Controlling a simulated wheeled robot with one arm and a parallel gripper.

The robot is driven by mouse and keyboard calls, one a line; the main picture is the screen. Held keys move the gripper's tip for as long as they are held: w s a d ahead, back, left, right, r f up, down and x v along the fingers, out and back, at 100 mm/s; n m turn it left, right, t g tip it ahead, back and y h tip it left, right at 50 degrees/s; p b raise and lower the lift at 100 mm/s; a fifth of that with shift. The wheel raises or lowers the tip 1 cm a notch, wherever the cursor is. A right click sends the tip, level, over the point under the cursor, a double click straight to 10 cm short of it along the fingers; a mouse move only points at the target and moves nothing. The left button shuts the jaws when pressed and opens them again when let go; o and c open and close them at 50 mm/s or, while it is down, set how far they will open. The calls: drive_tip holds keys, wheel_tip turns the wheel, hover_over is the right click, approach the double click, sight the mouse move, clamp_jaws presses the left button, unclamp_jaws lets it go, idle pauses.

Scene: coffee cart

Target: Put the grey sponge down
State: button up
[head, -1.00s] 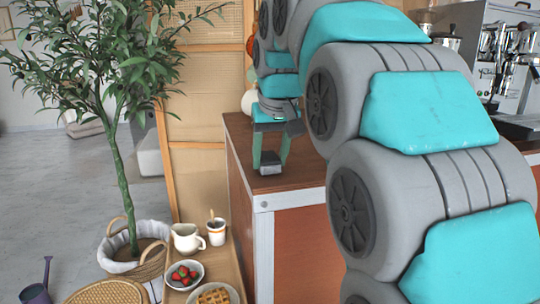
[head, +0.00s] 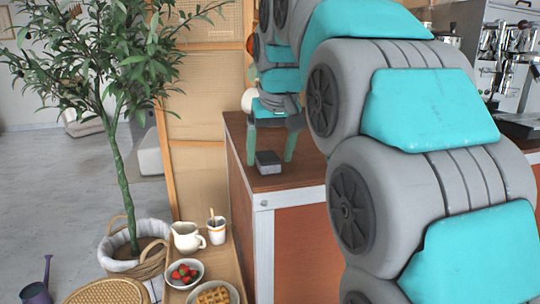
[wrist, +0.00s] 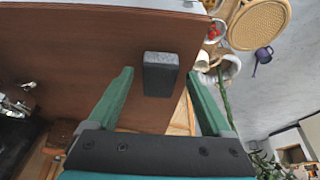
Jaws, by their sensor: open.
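The grey sponge (head: 268,162) is a small dark block lying on the brown counter top (head: 290,182), close to its corner. It also shows in the wrist view (wrist: 160,75), beyond and between the fingertips. My gripper (head: 270,160) is open, with its two green fingers spread to either side of the sponge. In the wrist view my gripper (wrist: 160,74) has a clear gap on both sides of the sponge, and neither finger touches it.
Below and left of the counter, a wooden shelf holds a white jug (head: 187,236), a cup (head: 216,230), a bowl of strawberries (head: 184,273) and a plate of waffles (head: 213,295). A potted tree (head: 120,120) stands left. A pale round object (head: 248,100) is behind my gripper.

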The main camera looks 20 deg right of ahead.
drive_tip(key=v, duration=0.7)
idle(0.4)
